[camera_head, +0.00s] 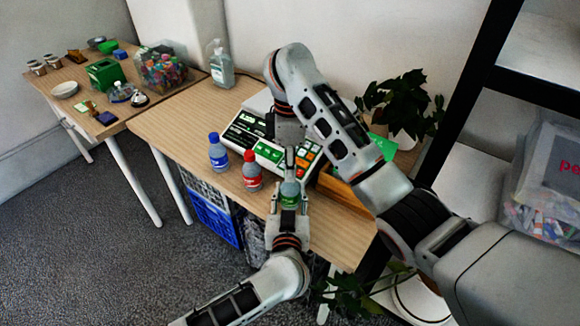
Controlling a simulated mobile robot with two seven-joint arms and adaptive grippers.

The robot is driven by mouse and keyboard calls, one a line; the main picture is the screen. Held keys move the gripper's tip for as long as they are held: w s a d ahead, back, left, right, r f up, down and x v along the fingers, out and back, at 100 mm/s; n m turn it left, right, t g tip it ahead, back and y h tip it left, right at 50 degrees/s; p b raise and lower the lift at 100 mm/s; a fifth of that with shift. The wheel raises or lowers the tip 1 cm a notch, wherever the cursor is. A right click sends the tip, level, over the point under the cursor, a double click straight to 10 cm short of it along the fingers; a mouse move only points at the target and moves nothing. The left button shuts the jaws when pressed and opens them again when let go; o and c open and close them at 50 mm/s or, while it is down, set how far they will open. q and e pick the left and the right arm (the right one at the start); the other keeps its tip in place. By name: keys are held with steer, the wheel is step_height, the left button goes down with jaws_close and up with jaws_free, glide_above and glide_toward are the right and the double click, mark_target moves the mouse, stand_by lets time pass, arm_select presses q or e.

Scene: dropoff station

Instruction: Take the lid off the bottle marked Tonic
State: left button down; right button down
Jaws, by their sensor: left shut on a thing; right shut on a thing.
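A small bottle with a green band (290,200) stands upright near the front edge of the wooden table, between my two grippers. My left gripper (289,205) reaches in from the front and is shut on this bottle's body. My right gripper (290,172) points down from above and is shut at the bottle's top, where its fingers hide the lid. A blue-capped bottle (217,153) and a red-capped bottle (252,171) stand to the left, apart from the grippers. The lettering on the labels is too small to read, so I cannot tell which is Tonic.
A pump bottle (221,65) and a clear tub of colourful items (163,68) are at the back left. A potted plant (403,105) is at the right. The table's left front is clear.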

steer(key=n, duration=0.5)
steer(key=shift+n, duration=0.3)
steer(key=n, duration=0.3)
steer(key=shift+n, duration=0.3)
steer(key=n, duration=0.5)
steer(key=shift+r+n, duration=0.1)
steer(key=shift+n, duration=0.2)
steer(key=n, duration=2.3)
